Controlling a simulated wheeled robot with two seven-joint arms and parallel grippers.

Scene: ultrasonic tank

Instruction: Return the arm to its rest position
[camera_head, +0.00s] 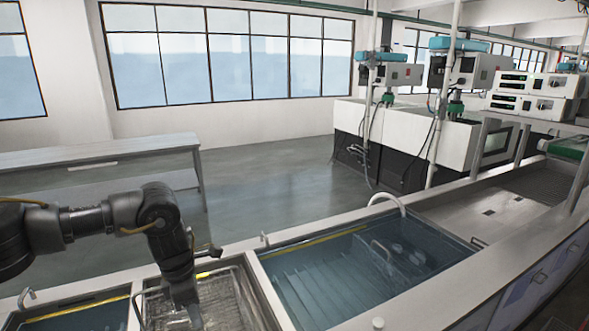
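My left arm comes in from the left and bends down at the wrist. My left gripper (188,306) points down over the narrow middle section of the tank line, where a wire basket (228,297) sits. The fingers are dark and end-on, so I cannot tell whether they are open or shut, or whether they touch the basket. A wire handle or rim shows just left of the gripper. My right arm and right gripper are not in view.
A water-filled tank (345,262) with a submerged rack lies to the right, and another tank (85,316) to the left. A curved white pipe (388,200) rises at the tank's back edge. A grey table (95,157) stands behind my arm. White machines (405,135) stand farther back.

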